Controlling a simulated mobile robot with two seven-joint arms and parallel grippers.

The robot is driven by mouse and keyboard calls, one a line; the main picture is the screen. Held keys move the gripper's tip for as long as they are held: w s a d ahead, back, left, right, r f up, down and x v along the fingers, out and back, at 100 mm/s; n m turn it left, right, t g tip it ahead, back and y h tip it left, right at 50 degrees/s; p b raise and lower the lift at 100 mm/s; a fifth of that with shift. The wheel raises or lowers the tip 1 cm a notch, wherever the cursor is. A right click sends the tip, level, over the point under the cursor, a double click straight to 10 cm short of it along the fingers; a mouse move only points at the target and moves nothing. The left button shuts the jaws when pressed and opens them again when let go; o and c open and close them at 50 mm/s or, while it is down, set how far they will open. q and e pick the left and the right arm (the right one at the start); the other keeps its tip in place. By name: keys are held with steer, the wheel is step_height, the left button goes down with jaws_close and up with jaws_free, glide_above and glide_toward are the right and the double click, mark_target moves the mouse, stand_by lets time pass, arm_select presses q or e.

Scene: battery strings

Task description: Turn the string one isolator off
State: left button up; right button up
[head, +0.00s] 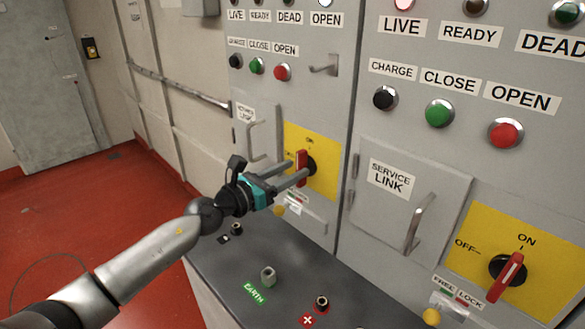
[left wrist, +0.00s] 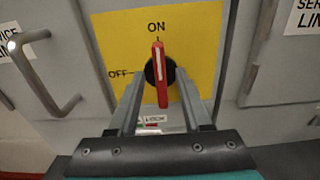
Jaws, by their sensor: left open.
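The left cabinet's isolator has a red handle (head: 301,168) on a black hub in a yellow plate (head: 325,148). In the left wrist view the red handle (left wrist: 160,76) stands upright under the ON mark, with OFF to its left. My left gripper (head: 296,176) is open, its two fingers reaching to the plate on either side of the handle; contact cannot be told. In the left wrist view the gripper (left wrist: 162,98) straddles the handle's lower part. A second red isolator handle (head: 511,276) on the right cabinet also points to ON. I do not see my right gripper.
A dark ledge (head: 240,262) with an EARTH label and several fittings juts out below the panels. A service link door (head: 405,195) with a bar handle (head: 420,222) is on the right cabinet. Buttons and lamps sit above. Red floor (head: 90,220) lies open at left.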

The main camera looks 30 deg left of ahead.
arm_select(q)
steer(key=shift+w+d, duration=0.1)
steer(key=shift+w, duration=0.25)
jaws_close()
stand_by(0.5)
